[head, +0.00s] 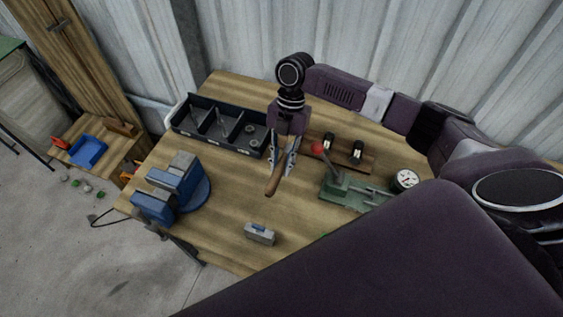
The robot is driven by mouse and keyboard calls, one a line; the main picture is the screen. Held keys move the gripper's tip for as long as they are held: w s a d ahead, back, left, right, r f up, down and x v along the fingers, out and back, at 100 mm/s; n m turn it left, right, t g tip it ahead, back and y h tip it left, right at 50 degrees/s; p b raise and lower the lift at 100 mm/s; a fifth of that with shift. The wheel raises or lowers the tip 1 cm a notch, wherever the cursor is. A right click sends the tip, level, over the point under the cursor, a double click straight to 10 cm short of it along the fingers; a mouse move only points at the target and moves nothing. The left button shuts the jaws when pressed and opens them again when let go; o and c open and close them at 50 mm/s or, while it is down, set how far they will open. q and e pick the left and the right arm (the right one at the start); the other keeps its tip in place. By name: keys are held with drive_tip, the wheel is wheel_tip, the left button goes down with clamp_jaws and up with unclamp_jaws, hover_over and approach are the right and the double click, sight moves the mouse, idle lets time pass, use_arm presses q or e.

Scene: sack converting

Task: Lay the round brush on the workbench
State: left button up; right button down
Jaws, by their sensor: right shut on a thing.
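My right gripper (282,165) reaches down over the middle of the wooden workbench (215,230). It is shut on the round brush, whose tan wooden handle (273,183) sticks out below the fingers toward the front of the bench. The rest of the brush is hidden by the fingers and the wrist. I cannot tell whether the handle touches the bench top. My left gripper is not in view.
A dark compartment tray (218,130) stands left of the gripper, a blue vise (172,188) at front left. A green red-knobbed lever fixture (345,190), a wooden rack (352,158) and a dial gauge (405,180) stand right. A small grey block (260,235) lies in front.

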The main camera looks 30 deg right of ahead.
sight(286, 152)
drive_tip(key=shift+f+b, duration=2.85)
drive_tip(key=shift+f, duration=1.4)
drive_tip(key=c, duration=1.7)
unclamp_jaws()
drive_tip(key=shift+o, duration=0.2)
drive_tip(key=shift+r, duration=0.25)
drive_tip(key=v, duration=1.1)
drive_tip(key=shift+w+d+r, duration=0.15)
drive_tip(key=shift+r, duration=0.15)
